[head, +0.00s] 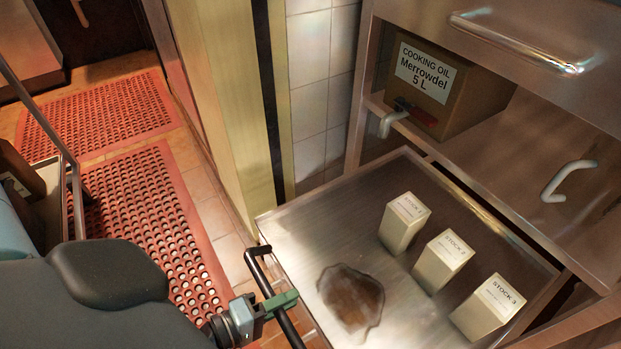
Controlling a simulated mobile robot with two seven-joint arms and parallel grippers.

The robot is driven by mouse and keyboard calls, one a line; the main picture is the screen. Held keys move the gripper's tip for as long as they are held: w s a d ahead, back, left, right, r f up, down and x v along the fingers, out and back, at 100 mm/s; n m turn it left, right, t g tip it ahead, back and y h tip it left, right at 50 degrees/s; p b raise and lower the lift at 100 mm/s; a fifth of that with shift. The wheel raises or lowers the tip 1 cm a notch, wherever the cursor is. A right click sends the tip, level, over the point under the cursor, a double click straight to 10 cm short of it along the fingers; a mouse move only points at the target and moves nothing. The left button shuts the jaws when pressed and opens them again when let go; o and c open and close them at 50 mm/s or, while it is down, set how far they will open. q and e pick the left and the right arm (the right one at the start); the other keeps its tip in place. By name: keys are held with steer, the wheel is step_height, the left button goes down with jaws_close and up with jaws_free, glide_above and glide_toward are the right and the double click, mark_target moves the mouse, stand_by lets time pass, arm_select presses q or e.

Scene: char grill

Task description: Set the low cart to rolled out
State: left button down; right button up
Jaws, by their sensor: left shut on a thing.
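The low cart (310,262) is a steel flat-topped cart at the lower right. Its near-left part stands out in the open, and its far-right edge meets the steel unit. A black bar handle (257,270) runs along its left end. My left gripper (280,303), with greenish fingers, is shut on this handle. The cart carries three pale cartons marked STOCK 1 (403,222), STOCK 2 (443,260) and STOCK 3 (488,305), all standing. A brown puddle (352,298) lies on its top. The cart's wheels are hidden. My right gripper is not in view.
A cardboard COOKING OIL box (425,80) stands on the steel unit's shelf (520,150), above the cart. A beige post (222,90) rises beside the cart's far-left corner. Red perforated mats (150,215) cover the floor at left. A dark-framed rack (72,175) stands at the left edge.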

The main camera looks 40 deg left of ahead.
arm_select(q)
steer(key=v, duration=0.3)
steer(key=f+v, duration=0.1)
steer(key=v, duration=0.1)
steer(key=shift+s, duration=0.2)
steer(key=c, duration=1.3)
jaws_free()
steer(key=shift+a, duration=0.1)
